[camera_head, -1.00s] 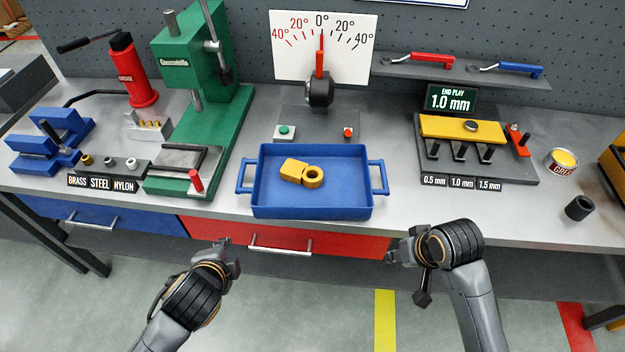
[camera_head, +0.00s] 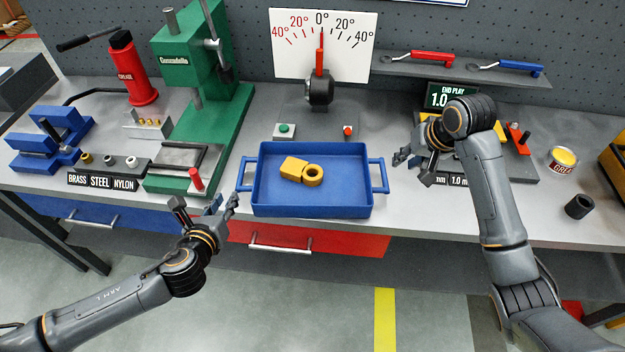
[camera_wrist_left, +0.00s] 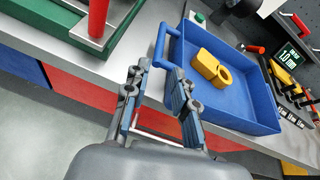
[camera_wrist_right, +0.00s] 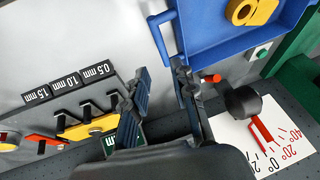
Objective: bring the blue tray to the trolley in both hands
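The blue tray (camera_head: 262,207) sits on the grey workbench near its front edge, with a handle at each side. A yellow part with a ring end (camera_head: 302,172) lies inside it. My left gripper (camera_head: 211,208) is open and empty, just left of and in front of the left handle (camera_head: 243,174); the left wrist view shows that handle (camera_wrist_left: 160,46) beyond the fingers (camera_wrist_left: 160,98). My right gripper (camera_head: 412,168) is open and empty, right of the right handle (camera_head: 380,177); in the right wrist view the handle (camera_wrist_right: 160,38) is ahead of the fingers (camera_wrist_right: 158,80). No trolley is identifiable.
A gauge (camera_head: 320,90) is behind the tray. A yellow fixture, a grease tin (camera_head: 562,160) and a dark cylinder (camera_head: 579,207) are to the right. Red drawer (camera_head: 330,243) below.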

